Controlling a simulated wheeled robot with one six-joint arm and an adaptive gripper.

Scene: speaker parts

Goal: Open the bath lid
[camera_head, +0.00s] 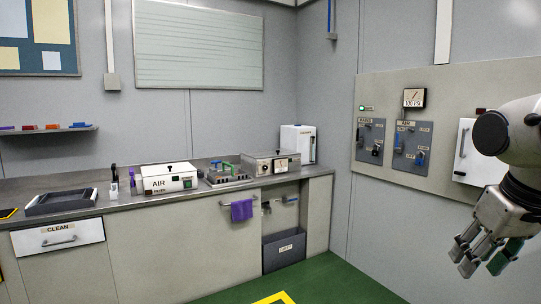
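No label reading "bath" can be made out. A grey metal box (259,167) with a dial on its front stands on the counter near the corner. Its flat top with a small dark knob (277,152) looks closed. A white box marked AIR (158,185) stands further left, its flat lid with a dark knob (169,167) also down. I cannot tell for sure which one is the bath. My gripper (483,262) hangs at the right edge, pointing down and left. Its fingers are apart with nothing visible between them, well away from both boxes.
A black tray (62,202) lies at the left of the grey counter (120,205). A purple cloth (242,210) hangs at its front. A wall panel (390,145) carries switches.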

